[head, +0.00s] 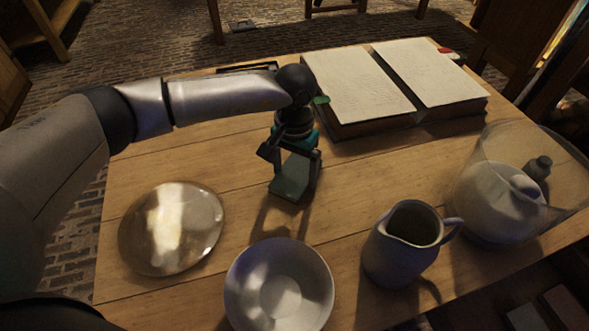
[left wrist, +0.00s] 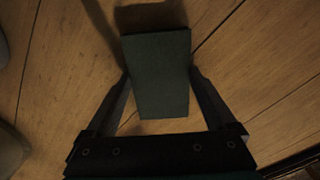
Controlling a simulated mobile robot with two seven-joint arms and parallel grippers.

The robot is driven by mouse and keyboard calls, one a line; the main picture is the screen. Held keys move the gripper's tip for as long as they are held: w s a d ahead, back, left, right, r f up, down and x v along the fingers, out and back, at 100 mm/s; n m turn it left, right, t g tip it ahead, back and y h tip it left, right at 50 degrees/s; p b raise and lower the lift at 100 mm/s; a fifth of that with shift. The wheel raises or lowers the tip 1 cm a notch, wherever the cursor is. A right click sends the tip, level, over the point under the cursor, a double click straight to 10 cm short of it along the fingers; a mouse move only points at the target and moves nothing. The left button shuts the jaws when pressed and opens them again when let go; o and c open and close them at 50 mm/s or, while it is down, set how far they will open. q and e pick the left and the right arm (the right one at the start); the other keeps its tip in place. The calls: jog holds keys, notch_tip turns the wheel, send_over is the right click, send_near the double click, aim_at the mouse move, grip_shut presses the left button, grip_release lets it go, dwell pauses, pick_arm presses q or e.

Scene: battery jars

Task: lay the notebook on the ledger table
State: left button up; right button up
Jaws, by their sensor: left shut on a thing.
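The notebook is a small dark green block (head: 290,179), seen near the middle of the wooden table (head: 180,160) in the head view. My left gripper (head: 291,166) is shut on it and points down at the table. In the left wrist view the notebook (left wrist: 160,75) sits between the two fingers (left wrist: 159,88), which touch its side edges. A shadow falls on the wood beside it; I cannot tell whether its lower edge touches the table. My right gripper is not in view.
A large open book (head: 356,85) lies behind the notebook. A shiny round dish (head: 172,228), a white bowl (head: 279,290), a grey pitcher (head: 395,255) and a clear glass vessel (head: 490,150) stand along the front and right. Bare wood lies between.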

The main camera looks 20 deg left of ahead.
aim_at(295, 175)
pick_arm(q)
jog(key=o, duration=1.1)
jog(key=shift+o, duration=0.2)
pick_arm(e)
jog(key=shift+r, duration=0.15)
pick_arm(q)
jog(key=shift+r, duration=0.25)
notch_tip(295, 175, up, 12)
jog(key=p, duration=0.3)
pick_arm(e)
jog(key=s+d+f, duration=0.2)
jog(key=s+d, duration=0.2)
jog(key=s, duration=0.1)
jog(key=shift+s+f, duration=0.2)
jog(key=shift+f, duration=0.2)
pick_arm(q)
jog(key=shift+f, duration=0.15)
